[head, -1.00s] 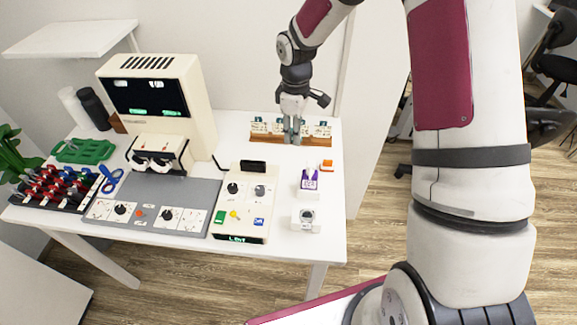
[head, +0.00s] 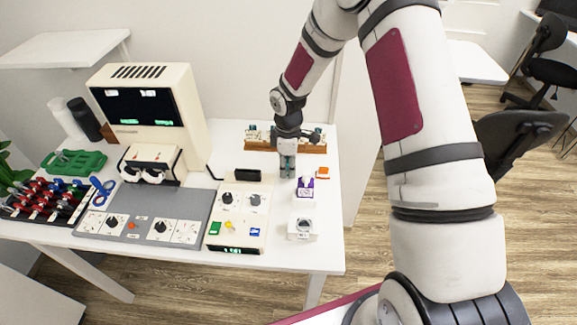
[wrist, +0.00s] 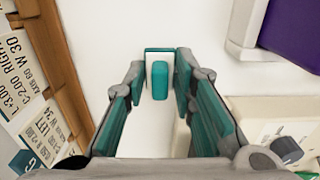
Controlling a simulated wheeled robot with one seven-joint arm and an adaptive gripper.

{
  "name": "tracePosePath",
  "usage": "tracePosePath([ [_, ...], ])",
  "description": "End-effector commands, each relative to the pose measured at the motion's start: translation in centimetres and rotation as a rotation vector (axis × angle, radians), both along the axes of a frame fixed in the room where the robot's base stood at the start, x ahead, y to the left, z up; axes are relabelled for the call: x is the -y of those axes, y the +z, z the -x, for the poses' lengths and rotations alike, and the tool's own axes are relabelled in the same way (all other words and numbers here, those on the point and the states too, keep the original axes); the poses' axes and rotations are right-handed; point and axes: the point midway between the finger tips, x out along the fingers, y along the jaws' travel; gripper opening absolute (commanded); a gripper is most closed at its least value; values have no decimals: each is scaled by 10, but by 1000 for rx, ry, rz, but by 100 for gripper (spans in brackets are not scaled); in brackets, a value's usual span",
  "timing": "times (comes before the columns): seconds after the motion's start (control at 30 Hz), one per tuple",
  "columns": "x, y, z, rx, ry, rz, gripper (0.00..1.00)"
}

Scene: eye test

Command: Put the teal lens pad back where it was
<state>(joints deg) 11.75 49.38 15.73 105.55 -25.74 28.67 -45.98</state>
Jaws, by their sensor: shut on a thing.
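My gripper (head: 288,174) is over the white table, just in front of the wooden rack. In the wrist view its fingertips (wrist: 160,80) are closed around a small teal and white piece, which looks like the teal lens pad (wrist: 160,82). The finger linings are teal too. In the head view the fingers hide most of the held piece. The wooden rack (head: 258,146) with labelled cards runs along the back of the table; in the wrist view it fills the left side (wrist: 62,75). My arm covers part of the rack's middle.
A purple and white item (head: 305,188) stands close in front of my gripper to the right. An orange piece (head: 323,172) lies right of it, and a white holder (head: 302,229) nearer the front. A cream control box (head: 235,237) stands to the left.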

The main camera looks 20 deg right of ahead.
Motion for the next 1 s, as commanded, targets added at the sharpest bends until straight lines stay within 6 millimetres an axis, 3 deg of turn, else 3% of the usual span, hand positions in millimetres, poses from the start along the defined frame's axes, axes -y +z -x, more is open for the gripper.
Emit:
tracePosePath([
  [0.4,1,-7,-1,1,-1,0,2],
  [0.43,1,-6,-1,1,-1,0,31],
  [0.5,1,-6,-1,1,-1,0,44],
  [0.83,1,-4,-1,2,-1,1,44],
  [1.0,1,13,-2,5,-2,1,44],
])
